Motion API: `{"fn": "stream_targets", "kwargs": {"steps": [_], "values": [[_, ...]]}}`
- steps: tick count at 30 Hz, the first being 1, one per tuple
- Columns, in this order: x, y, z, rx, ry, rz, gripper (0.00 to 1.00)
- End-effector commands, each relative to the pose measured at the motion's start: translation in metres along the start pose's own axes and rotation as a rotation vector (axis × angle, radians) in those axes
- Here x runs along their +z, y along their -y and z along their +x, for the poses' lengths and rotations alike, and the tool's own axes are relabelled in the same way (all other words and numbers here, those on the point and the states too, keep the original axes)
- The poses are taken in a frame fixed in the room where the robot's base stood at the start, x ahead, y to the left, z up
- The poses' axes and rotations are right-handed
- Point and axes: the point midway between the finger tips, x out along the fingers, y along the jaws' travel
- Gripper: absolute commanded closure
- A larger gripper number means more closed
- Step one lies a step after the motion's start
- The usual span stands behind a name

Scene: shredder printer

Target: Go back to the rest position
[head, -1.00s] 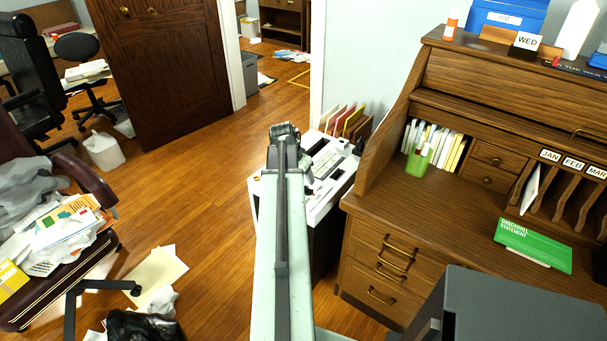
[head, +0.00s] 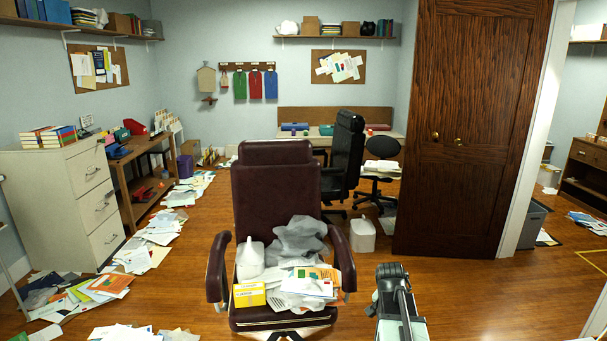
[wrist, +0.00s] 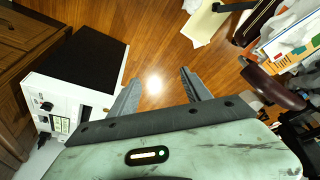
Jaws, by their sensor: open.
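My gripper (wrist: 157,92) shows in the wrist view with its two dark fingers spread apart. It is open and nothing is between the fingers, only wooden floor beyond. In the head view my arm stands at the bottom right of the middle, over the floor beside the chair; the fingers cannot be made out there.
A maroon chair (head: 275,190) piled with papers stands in front of me. A brown door (head: 475,130) is to the right, a white cabinet (head: 62,205) to the left. Papers litter the left floor. A white machine (wrist: 62,110) is near my gripper.

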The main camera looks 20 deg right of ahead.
Motion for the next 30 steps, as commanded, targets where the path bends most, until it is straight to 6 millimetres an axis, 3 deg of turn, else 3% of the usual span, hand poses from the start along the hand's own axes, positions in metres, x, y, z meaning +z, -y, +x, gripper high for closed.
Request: {"fn": "stream_targets", "kwargs": {"steps": [1, 3, 6, 10, 13, 18, 26, 28, 30], "values": [[0.029, 0.034, -0.024, -0.023, 0.018, -0.090, 0.44], [0.071, 0.072, -0.045, -0.052, 0.045, -0.213, 0.44], [0.134, 0.113, -0.075, -0.088, 0.090, -0.402, 0.44], [0.212, 0.141, -0.110, -0.127, 0.154, -0.651, 0.44], [0.255, 0.133, -0.123, -0.150, 0.226, -0.846, 0.44], [0.268, 0.119, -0.124, -0.170, 0.295, -1.045, 0.44], [0.267, 0.119, -0.124, -0.172, 0.292, -1.067, 0.44], [0.267, 0.119, -0.124, -0.172, 0.292, -1.066, 0.60], [0.267, 0.119, -0.124, -0.172, 0.292, -1.065, 0.64]]}}
